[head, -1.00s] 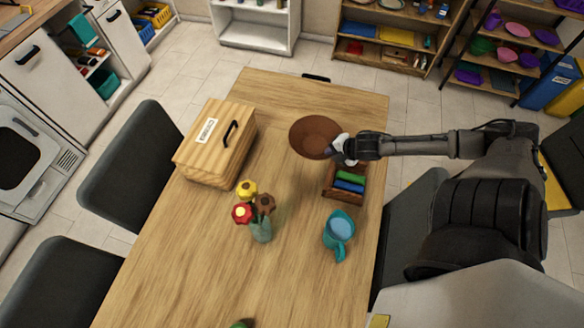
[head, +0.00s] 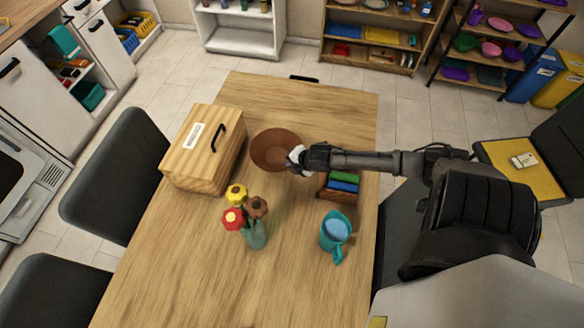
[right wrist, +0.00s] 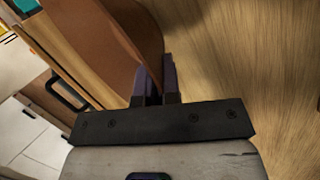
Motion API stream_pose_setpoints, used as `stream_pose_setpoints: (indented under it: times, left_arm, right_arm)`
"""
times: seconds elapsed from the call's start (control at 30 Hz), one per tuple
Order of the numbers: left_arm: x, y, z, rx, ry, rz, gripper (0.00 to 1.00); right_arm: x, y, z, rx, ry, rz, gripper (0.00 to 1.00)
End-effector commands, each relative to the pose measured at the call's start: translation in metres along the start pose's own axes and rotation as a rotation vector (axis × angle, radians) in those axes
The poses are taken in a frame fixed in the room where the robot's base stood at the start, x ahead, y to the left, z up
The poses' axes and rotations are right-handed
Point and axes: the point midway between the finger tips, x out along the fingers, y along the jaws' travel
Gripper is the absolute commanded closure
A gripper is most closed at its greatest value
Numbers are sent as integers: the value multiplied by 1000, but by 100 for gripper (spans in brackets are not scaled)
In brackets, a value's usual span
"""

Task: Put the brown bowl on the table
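The brown bowl (head: 273,148) is over the far middle part of the wooden table (head: 290,270), to the right of the wooden box. My right gripper (head: 297,157) is at the bowl's right rim. In the right wrist view the two fingers (right wrist: 157,80) are closed about the bowl's wall (right wrist: 120,40), which stands between them. I cannot tell for sure whether the bowl's base touches the table. My left gripper is not in view.
A wooden box with a black handle (head: 203,150) stands left of the bowl. Nearer are a vase of flowers (head: 253,233), a teal pitcher (head: 335,235) and a small crate with coloured items (head: 341,184). The table beyond the bowl is clear.

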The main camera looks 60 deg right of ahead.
Motion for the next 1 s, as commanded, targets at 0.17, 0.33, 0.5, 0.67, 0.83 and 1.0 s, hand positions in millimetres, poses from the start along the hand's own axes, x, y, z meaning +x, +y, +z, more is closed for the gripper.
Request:
stream_pose_setpoints:
  times: [0.17,0.33,0.5,0.67,0.83,1.0]
  left_arm:
    - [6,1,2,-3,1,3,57]
    - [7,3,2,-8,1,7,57]
    - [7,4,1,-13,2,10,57]
    - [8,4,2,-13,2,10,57]
    - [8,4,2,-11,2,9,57]
    - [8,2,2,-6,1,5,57]
  right_arm:
    - [19,-16,0,3,0,-1,100]
    - [26,-22,0,0,0,0,100]
    - [25,-22,0,-1,0,0,100]
    - [28,-24,0,-1,0,0,100]
    - [27,-24,0,-1,0,0,80]
    - [27,-24,0,0,0,-1,71]
